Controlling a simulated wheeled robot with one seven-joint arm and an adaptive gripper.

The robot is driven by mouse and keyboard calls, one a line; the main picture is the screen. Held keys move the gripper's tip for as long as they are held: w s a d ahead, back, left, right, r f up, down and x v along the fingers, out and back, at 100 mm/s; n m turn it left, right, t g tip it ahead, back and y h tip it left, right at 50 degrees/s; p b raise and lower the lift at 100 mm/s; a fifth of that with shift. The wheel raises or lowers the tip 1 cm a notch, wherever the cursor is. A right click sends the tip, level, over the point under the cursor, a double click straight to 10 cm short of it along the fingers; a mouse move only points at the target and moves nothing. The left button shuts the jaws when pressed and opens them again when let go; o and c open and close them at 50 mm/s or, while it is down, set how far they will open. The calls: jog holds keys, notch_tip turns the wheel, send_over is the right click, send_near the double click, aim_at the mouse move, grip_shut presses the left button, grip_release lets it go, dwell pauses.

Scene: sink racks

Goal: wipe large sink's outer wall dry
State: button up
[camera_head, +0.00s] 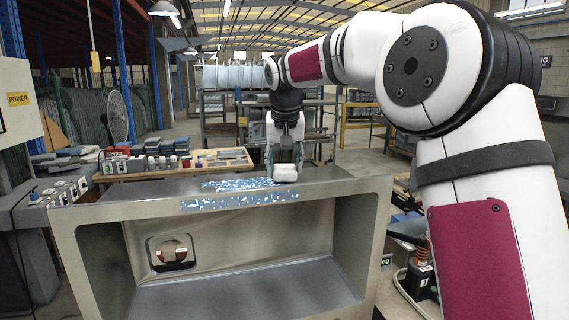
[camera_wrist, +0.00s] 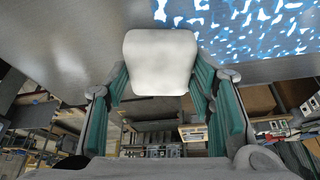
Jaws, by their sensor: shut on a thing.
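The large grey metal sink (camera_head: 90,212) lies on its side, its open basin facing my head camera. Its top-facing outer wall carries blue and white wet patches (camera_head: 240,184), and a band of them runs along the front edge. The patches also show at the upper right in the wrist view (camera_wrist: 245,25). My gripper (camera_head: 285,160) points down over the right part of that wall. It is shut on a white sponge-like block (camera_head: 286,172), which appears against or very near the wall. In the wrist view the block (camera_wrist: 160,62) sits between the green finger pads, beside the wet patches.
A wooden bench (camera_head: 140,172) with jars and small boxes stands behind the sink. A control box with knobs (camera_head: 62,190) is at the left, and a fan (camera_head: 117,118) stands behind. My arm fills the right side. The wall left of the patches is clear.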

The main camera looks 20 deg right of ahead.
jog(key=shift+f, duration=0.3)
jog(key=shift+a+r, duration=0.1)
jog(key=shift+a, duration=1.65)
jog(key=shift+a+f+b, duration=0.2)
jog(key=shift+a+b, duration=0.25)
jog(key=shift+a, duration=1.35)
jog(key=shift+a+r, duration=0.15)
jog(key=shift+a, duration=6.9)
jog(key=shift+p, duration=0.3)
jog(key=shift+d, duration=0.1)
